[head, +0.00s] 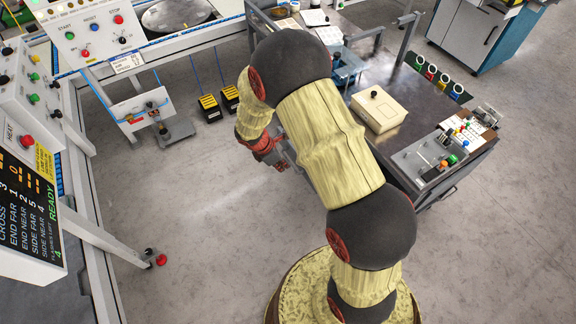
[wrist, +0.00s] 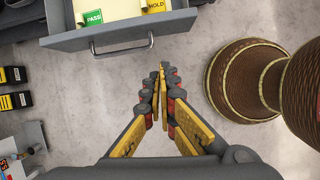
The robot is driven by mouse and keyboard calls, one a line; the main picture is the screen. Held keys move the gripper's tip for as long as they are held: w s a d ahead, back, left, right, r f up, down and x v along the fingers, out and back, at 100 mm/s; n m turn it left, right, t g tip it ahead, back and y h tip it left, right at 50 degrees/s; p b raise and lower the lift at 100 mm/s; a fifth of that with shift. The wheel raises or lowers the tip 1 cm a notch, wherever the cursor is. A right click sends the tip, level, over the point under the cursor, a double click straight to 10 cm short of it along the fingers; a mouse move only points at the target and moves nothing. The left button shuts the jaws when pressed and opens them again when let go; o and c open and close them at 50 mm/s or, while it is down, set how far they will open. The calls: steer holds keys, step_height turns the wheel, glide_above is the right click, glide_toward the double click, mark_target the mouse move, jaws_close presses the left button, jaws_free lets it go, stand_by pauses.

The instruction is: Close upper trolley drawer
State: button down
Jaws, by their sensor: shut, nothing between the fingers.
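In the wrist view, a grey drawer (wrist: 70,40) with a metal bar handle (wrist: 122,49) sticks out at the top. A green PASS card and a yellow HOLD card show inside it. I cannot tell from this view how far out it is. My gripper (wrist: 162,68) is shut and empty, its tips below and to the right of the handle and apart from it. In the head view, the dark-topped trolley (head: 408,100) stands right of my arm. My gripper (head: 278,158) is partly hidden by my arm there, and the drawer cannot be made out.
A cream box (head: 378,110) and a tray of small parts (head: 430,160) sit on the trolley top. Black-and-yellow blocks (head: 210,108) lie on the floor to the left, near a white-framed control station (head: 92,28). Grey floor (head: 190,230) is clear in front of my arm.

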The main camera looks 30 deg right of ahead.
steer(key=d+f+n+b, duration=0.1)
steer(key=d+f+b, duration=0.4)
steer(key=d+f, duration=0.2)
steer(key=shift+x, duration=1.2)
steer(key=shift+w, duration=0.1)
steer(key=d+p, duration=0.7)
steer(key=d, duration=1.7)
steer(key=shift+w, duration=0.4)
